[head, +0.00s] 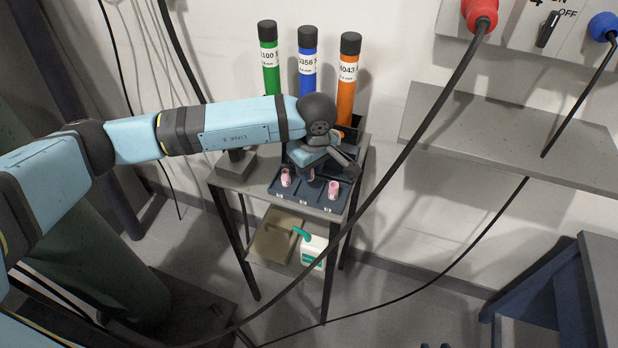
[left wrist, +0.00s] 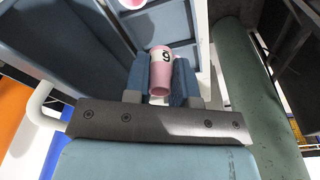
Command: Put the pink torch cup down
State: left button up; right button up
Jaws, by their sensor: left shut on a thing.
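My left gripper (head: 312,170) is over the open case (head: 310,205) on the small table. It is shut on a pink torch cup (left wrist: 160,72) marked with a dark digit on a white patch, between its two blue finger pads in the left wrist view. In the head view the held cup (head: 311,175) is small and partly hidden by the gripper. Whether it touches the case floor I cannot tell. Two other pink cups stand in the case, one at left (head: 286,178) and one at right (head: 333,190).
Green (head: 269,60), blue (head: 307,60) and orange (head: 347,85) tubes stand behind the case. A red-plugged cable (head: 430,95) runs across the view in front of the table's right side. A white bottle (head: 312,250) is on the lower shelf. A grey shelf (head: 500,140) is at right.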

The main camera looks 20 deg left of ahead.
aim_at(308, 188)
pick_arm(q)
notch_tip(308, 188, down, 4)
jog(key=shift+f, duration=0.1)
jog(key=shift+f, duration=0.2)
jog(key=o, duration=0.6)
jog(key=shift+r, duration=0.1)
